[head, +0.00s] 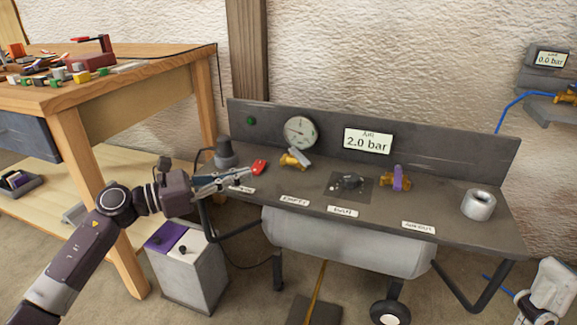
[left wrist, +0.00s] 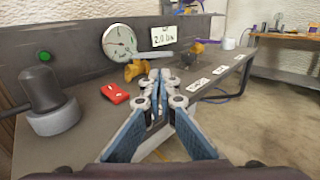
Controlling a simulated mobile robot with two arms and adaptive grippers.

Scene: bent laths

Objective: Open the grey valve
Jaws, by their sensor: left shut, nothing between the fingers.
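The valve with the grey lever (head: 297,157) has a brass body and stands on the bench near the gauge. In the left wrist view its brass body (left wrist: 134,71) shows just beyond my fingers, with its pale grey lever reaching to the right. My left gripper (head: 250,171) is shut and empty above the bench's left part, left of this valve and apart from it. It also shows in the left wrist view (left wrist: 158,85). A second brass valve with a purple lever (head: 399,178) stands further right.
A round gauge (head: 300,132) and a 2.0 bar display (head: 368,141) are on the back panel.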

